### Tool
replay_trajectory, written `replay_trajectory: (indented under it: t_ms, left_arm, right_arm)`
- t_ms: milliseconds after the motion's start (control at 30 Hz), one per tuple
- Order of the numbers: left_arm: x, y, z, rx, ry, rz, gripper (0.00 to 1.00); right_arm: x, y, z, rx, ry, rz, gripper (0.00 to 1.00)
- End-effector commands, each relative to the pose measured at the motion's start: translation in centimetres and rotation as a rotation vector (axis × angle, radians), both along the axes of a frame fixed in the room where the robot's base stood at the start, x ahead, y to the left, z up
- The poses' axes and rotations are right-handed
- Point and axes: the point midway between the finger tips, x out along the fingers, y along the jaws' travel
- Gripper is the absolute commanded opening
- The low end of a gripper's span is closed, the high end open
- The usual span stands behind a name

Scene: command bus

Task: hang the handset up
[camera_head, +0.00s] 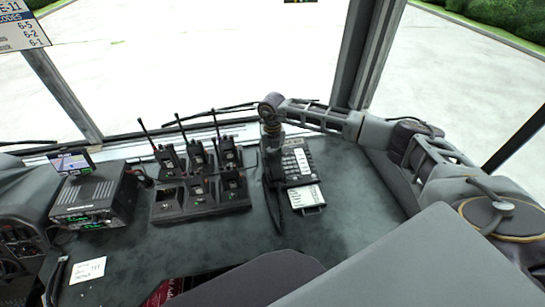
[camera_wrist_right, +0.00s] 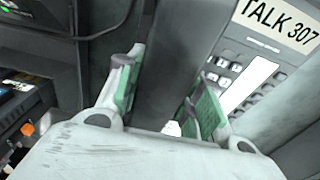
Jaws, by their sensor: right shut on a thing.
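My right gripper (camera_head: 271,148) reaches in from the right and points down beside the desk phone (camera_head: 299,162). It is shut on the dark, long handset (camera_head: 275,204), which also shows between the green-padded fingers in the right wrist view (camera_wrist_right: 172,55). The handset lies along the left side of the phone's keypad. I cannot tell whether it touches the phone or is held just above it. The phone's keys and a label reading "TALK 307" show in the right wrist view (camera_wrist_right: 283,22). My left gripper is not in view.
A charger rack (camera_head: 200,205) with several handheld radios (camera_head: 228,155) stands left of the phone. A radio set (camera_head: 95,195) is farther left, with a white note (camera_head: 88,270) in front of it. The windscreen lies behind. The dashboard right of the phone is clear.

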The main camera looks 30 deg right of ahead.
Motion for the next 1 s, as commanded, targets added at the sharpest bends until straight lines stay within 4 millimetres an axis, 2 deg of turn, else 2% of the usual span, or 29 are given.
replay_trajectory:
  t_ms: [133, 167, 333, 733, 1000]
  left_arm:
    - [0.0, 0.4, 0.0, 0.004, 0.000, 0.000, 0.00]
    - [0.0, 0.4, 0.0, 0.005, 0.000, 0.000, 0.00]
    - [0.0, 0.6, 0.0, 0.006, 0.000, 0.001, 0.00]
    - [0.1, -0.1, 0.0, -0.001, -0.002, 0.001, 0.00]
    - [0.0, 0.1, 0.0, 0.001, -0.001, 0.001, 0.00]
  right_arm:
    - [0.0, 0.0, 0.0, 0.000, -0.001, 0.000, 0.08]
    - [0.0, 0.0, 0.1, 0.000, -0.001, 0.000, 0.40]
    - [0.0, 0.0, 0.0, 0.000, -0.001, 0.000, 0.61]
    - [0.0, 0.0, 0.2, 0.000, 0.000, 0.000, 0.61]
    - [0.1, -0.1, 2.0, -0.001, -0.002, -0.001, 0.61]
